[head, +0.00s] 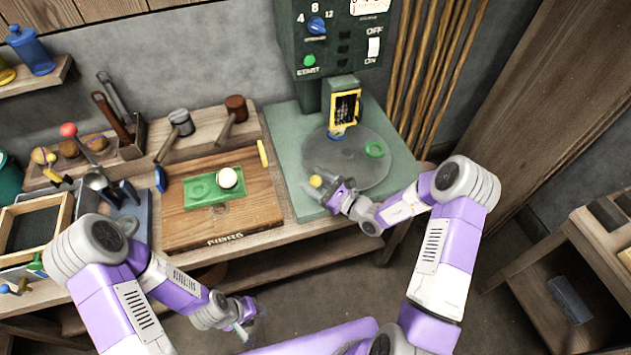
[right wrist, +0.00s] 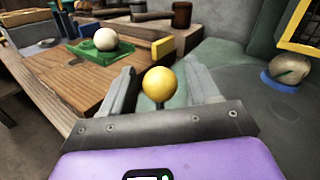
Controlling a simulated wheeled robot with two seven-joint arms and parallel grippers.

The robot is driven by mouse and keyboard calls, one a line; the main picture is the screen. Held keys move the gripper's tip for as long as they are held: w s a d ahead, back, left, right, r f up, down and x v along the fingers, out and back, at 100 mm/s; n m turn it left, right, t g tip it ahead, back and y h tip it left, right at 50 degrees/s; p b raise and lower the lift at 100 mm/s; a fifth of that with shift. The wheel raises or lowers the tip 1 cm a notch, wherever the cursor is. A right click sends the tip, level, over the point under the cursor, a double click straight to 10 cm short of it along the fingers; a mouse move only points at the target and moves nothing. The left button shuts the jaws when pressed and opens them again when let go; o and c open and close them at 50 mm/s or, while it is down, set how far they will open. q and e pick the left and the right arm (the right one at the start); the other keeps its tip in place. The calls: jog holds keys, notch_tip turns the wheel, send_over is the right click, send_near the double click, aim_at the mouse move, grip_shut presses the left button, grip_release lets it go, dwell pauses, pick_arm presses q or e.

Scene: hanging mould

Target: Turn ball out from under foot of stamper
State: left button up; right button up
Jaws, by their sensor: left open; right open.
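The green stamper (head: 325,60) stands at the back, with a yellow-edged frame (head: 345,107) low on its front. A pale ball (right wrist: 290,68) in a blue ring (right wrist: 278,84) sits beneath this frame on the round grey turntable (head: 345,165); in the head view the ball (head: 337,131) is largely hidden. A yellow knob (head: 316,181) on a dark stem is at the turntable's near left. My right gripper (head: 328,186) is open, and in the right wrist view the knob (right wrist: 160,84) appears between its fingers. My left gripper (head: 248,312) is open and empty, low before the bench.
Left of the stamper, a wooden board (head: 245,210) carries a green tray (head: 205,194) with a white ball (head: 228,178), and a yellow block (head: 263,153).

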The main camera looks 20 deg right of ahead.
grip_shut()
dwell(0.4)
dwell(0.4)
